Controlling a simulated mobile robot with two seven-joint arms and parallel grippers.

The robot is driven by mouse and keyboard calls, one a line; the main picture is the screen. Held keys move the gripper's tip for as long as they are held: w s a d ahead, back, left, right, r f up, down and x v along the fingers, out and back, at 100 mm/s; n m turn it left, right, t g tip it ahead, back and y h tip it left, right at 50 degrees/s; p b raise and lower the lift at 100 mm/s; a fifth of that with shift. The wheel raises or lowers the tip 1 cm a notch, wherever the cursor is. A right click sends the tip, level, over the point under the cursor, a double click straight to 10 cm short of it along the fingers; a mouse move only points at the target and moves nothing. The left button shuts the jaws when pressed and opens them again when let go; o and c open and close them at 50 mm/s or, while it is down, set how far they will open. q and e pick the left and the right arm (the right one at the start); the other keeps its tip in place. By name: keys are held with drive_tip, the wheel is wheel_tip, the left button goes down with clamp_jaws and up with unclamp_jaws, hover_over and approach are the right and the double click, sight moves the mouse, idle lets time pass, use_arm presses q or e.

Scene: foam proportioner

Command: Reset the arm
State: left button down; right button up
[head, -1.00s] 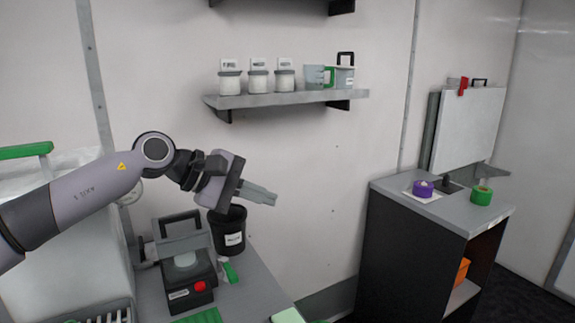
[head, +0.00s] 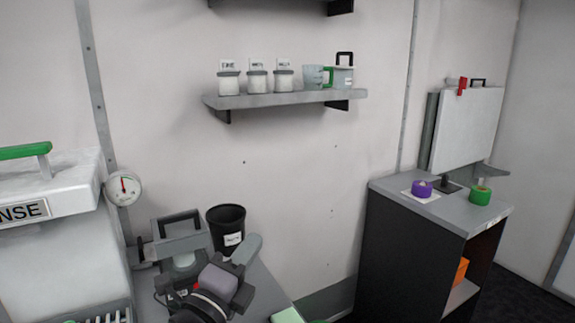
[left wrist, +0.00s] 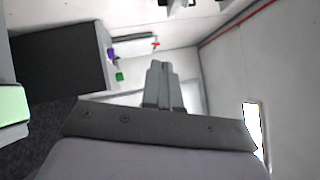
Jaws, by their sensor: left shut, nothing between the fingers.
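My left arm is low in the head view, with its left gripper (head: 246,250) above the grey bench, just in front of the black bin. In the left wrist view the gripper fingers (left wrist: 160,85) are together with nothing between them. The fingers point out toward the room, with the cabinet and wall beyond. Part of the small machine on the bench is hidden behind my arm. My right gripper is not in view.
A black bin (head: 226,229) and a small machine (head: 180,245) stand on the bench close to my arm. A wall shelf (head: 285,98) holds several jars and a jug. A dark cabinet (head: 410,245) stands at right, carrying a purple roll (head: 421,189) and a green roll (head: 480,195).

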use_arm(q)
drive_tip(key=s+a+f+n+g+y, duration=0.1)
drive_tip(key=s+a+f+n+y, duration=0.1)
drive_tip(key=s+a+f+n, duration=0.1)
drive_tip(key=s+a+f+n+g+y, duration=0.2)
drive_tip(key=a+f+n+y, duration=0.1)
drive_tip(key=f+n, duration=0.3)
drive_tip(key=s+a+f+n+g+y, duration=0.2)
drive_tip(key=s+a+f+n, duration=0.1)
drive_tip(key=a+f+n, duration=0.1)
drive_tip(key=shift+s+a+f+n+y, duration=0.1)
drive_tip(key=shift+s+f+n+y, duration=0.1)
drive_tip(key=shift+f+n, duration=0.25)
drive_tip(key=shift+s+a+f+n+y, duration=0.15)
drive_tip(key=shift+f+n, duration=0.1)
drive_tip(key=shift+f, duration=0.4)
drive_tip(key=s+a+f+n+g, duration=0.3)
drive_tip(key=s+f+n+g, duration=0.2)
drive_tip(key=s, duration=0.6)
drive_tip(key=s+a+f+n+g, duration=0.3)
drive_tip(key=s+f+n+g, duration=0.15)
drive_tip(key=s, duration=0.65)
drive_tip(key=w+d+f+t+h, duration=0.1)
drive_tip(key=w+d+f+t, duration=0.1)
drive_tip(key=w+f+t, duration=0.4)
drive_tip(key=shift+w+d+f+t, duration=0.35)
drive_tip(key=shift+w+f, duration=0.05)
drive_tip(key=shift+f, duration=1.55)
drive_tip(key=shift+a, duration=0.1)
